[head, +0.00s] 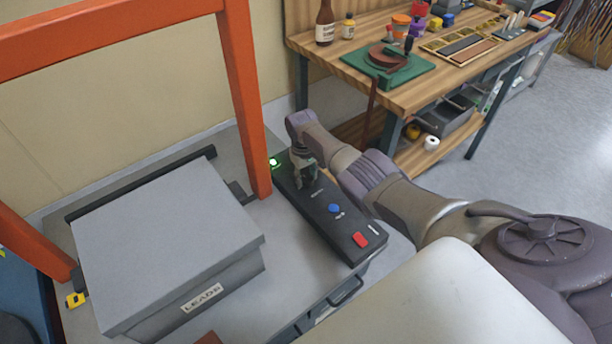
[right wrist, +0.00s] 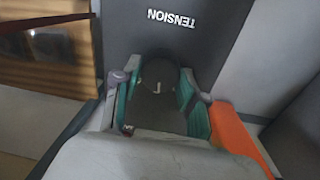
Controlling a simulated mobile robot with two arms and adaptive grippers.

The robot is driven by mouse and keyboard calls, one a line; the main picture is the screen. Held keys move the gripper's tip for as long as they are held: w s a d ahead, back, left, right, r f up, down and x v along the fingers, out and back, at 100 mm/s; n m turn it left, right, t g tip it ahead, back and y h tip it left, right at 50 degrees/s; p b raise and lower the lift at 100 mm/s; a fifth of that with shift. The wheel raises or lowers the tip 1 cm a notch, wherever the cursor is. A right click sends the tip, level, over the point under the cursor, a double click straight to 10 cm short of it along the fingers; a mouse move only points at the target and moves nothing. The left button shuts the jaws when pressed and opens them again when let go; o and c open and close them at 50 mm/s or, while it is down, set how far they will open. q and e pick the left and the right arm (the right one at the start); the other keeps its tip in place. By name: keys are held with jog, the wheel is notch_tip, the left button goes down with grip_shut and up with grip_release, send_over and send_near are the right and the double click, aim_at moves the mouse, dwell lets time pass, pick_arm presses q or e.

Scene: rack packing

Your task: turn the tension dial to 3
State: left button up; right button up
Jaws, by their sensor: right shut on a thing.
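The tension dial (right wrist: 158,84) is a dark round knob with a small pale mark on its top. It sits on the black control panel (head: 328,222), below the word TENSION, which appears upside down in the right wrist view. My right gripper (head: 302,178) points down onto the panel and hides the dial in the head view. In the right wrist view its green-padded fingers (right wrist: 158,92) are on both sides of the dial, shut on it. The dial's numbers are hidden or too blurred to read. My left gripper is not in view.
The panel also has a lit green lamp (head: 274,162), a blue button (head: 334,208) and a red switch (head: 360,240). An orange post (head: 246,110) stands close beside the panel. A grey box marked LEADS (head: 165,240) lies left. A wooden workbench (head: 420,92) stands behind.

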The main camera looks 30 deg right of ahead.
aim_at(304, 179)
jog(key=shift+m, duration=0.6)
jog(key=o, duration=1.1)
jog(key=shift+o, duration=0.2)
notch_tip(304, 179, up, 12)
jog(key=shift+a, duration=0.4)
